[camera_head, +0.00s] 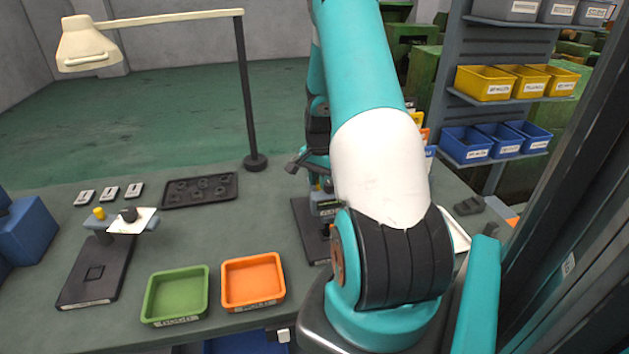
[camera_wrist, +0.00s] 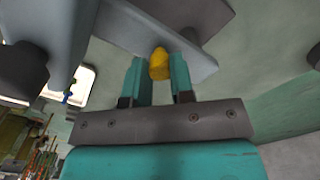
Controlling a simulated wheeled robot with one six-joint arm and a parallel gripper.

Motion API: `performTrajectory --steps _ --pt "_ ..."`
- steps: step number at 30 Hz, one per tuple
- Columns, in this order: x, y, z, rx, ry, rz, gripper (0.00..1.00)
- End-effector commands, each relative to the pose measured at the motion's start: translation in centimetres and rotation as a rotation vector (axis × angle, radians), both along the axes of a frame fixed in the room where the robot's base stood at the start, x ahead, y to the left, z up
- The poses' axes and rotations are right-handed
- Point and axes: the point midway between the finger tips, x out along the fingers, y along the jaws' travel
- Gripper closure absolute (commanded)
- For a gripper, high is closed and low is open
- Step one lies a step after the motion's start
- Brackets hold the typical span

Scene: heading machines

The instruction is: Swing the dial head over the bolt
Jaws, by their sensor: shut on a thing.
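In the wrist view, my gripper (camera_wrist: 159,78) has its two teal fingers on either side of a yellow knob (camera_wrist: 159,62) and is shut on it. The knob sits at a grey bar (camera_wrist: 185,40), which I take for part of the dial head's arm. A dark rounded part (camera_wrist: 22,68) shows at the left. In the head view, my arm hides most of this stand; part of its dark base (camera_head: 306,222) shows. I cannot make out a bolt.
A green tray (camera_head: 148,309) and an orange tray (camera_head: 226,297) lie at the bench front. A dark tray (camera_head: 170,204) and a lamp post (camera_head: 245,95) stand behind. Blue bins (camera_head: 466,145) are on the right shelf.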

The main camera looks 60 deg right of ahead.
Motion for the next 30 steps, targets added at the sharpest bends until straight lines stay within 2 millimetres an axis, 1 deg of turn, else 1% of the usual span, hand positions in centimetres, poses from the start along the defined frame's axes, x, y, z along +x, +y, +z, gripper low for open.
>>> performTrajectory --steps 7,8,9,11,19,22,26,29,30 --pt "0.3 -0.1 0.2 -0.006 -0.007 0.002 1.0" --pt "0.3 -0.1 0.2 -0.006 -0.007 0.002 0.73" --pt "0.3 -0.1 0.2 -0.006 -0.006 0.002 0.64" --pt "0.2 -0.1 0.2 -0.005 -0.005 0.002 0.52" --pt "0.1 0.0 0.1 -0.002 -0.002 0.002 0.52" --pt "0.1 0.0 0.6 -0.004 -0.003 0.002 0.52" --pt "0.2 0.0 2.4 -0.007 -0.006 0.002 0.52" --pt "0.2 -0.1 4.7 -0.008 -0.007 0.003 0.52" --pt "0.2 -0.1 5.7 -0.009 -0.008 0.003 0.52"
